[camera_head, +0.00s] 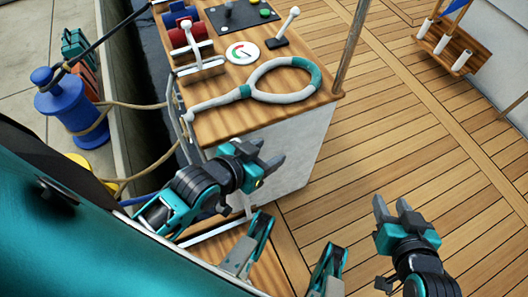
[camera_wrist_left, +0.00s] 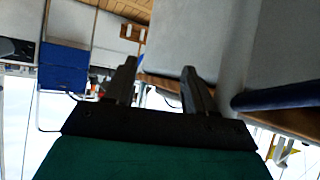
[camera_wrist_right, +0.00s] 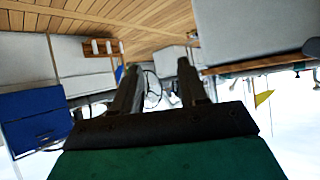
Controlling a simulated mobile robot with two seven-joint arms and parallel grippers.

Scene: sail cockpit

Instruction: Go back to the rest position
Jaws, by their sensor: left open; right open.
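My left gripper (camera_head: 272,158) is open and empty, beside the front corner of the wood-topped console. Its two dark fingers also show in the left wrist view (camera_wrist_left: 158,85), apart, with nothing between them. My right gripper (camera_head: 392,208) is open and empty above the plank deck, to the right of the console. Its fingers stand apart in the right wrist view (camera_wrist_right: 161,85), with nothing held.
The console (camera_head: 215,118) carries a loop-shaped handle (camera_head: 285,97), a round gauge (camera_head: 242,53) and levers. A blue bollard (camera_head: 70,105) with rope stands left. The plank deck (camera_head: 410,130) is clear at right.

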